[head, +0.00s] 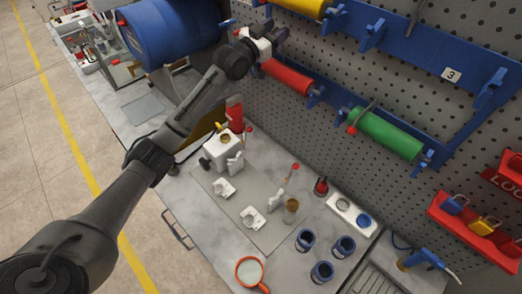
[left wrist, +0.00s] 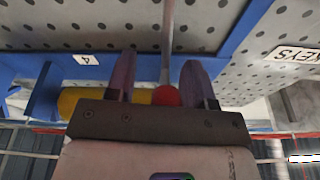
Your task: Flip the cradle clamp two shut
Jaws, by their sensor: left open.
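My left gripper (head: 278,32) is up at the pegboard, beside the blue drum. In the left wrist view its two purplish fingers (left wrist: 160,80) stand apart. A grey rod (left wrist: 165,40) with a red ball (left wrist: 166,95) shows between them; I cannot tell whether it touches. Behind is a yellow roller (left wrist: 80,100). In the head view, a red-knobbed lever (head: 365,116) lies by the green roller (head: 388,135), and another red-knobbed lever (head: 291,174) stands on the bench. White cradle pieces (head: 225,188) (head: 253,217) sit on a grey plate. No mark shows which clamp is two. My right gripper is out of view.
A blue drum (head: 172,30) is close to my left arm. A red roller (head: 286,76) and a blue rack (head: 440,50) are on the pegboard. Dark blue cups (head: 306,240) and an orange mug (head: 250,271) stand on the bench. Floor at left is clear.

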